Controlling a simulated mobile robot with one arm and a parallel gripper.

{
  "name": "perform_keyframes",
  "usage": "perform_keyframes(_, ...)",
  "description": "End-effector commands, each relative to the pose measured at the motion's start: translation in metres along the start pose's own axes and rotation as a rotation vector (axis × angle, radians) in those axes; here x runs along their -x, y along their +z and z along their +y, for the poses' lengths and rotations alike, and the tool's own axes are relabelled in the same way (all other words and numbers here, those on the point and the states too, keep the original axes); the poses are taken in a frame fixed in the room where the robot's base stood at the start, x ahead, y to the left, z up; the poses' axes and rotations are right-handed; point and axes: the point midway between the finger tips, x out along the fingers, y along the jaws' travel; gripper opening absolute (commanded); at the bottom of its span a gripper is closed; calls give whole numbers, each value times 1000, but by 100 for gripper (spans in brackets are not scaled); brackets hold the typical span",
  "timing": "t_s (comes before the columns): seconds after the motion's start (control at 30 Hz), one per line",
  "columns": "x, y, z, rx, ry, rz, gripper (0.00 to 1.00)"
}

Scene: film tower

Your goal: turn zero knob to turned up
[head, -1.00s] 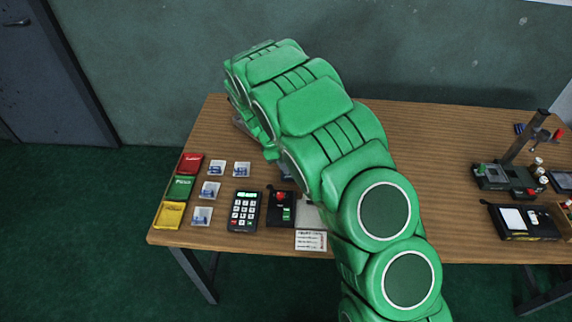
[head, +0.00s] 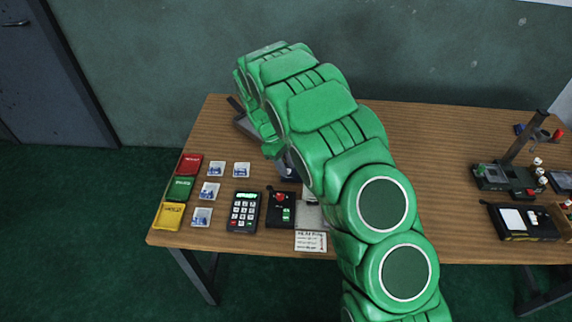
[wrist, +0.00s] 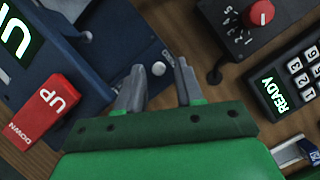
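In the wrist view my gripper (wrist: 160,66) is open, with two grey fingers apart and nothing held. A small pale round knob (wrist: 158,69) on a dark blue device (wrist: 112,35) appears between the fingertips; I cannot tell whether they touch it. No label naming a zero knob is readable, so I cannot tell if this is it. The blue device also has a red UP/DOWN switch (wrist: 48,108) and a lit display (wrist: 15,35). In the head view my green arm hides the gripper and most of this device.
A black box with a red knob (wrist: 262,12) and a keypad reading READY (wrist: 279,92) lie at right in the wrist view. A black stand (head: 522,140) is at right. The table's middle right is clear.

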Motion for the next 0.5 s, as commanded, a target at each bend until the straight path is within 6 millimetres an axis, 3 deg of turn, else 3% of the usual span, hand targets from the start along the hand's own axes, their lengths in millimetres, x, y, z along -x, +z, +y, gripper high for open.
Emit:
perform_keyframes(0.27,0,1,1,4,4,0,41)
perform_keyframes(0.5,1,1,0,117,53,7,41)
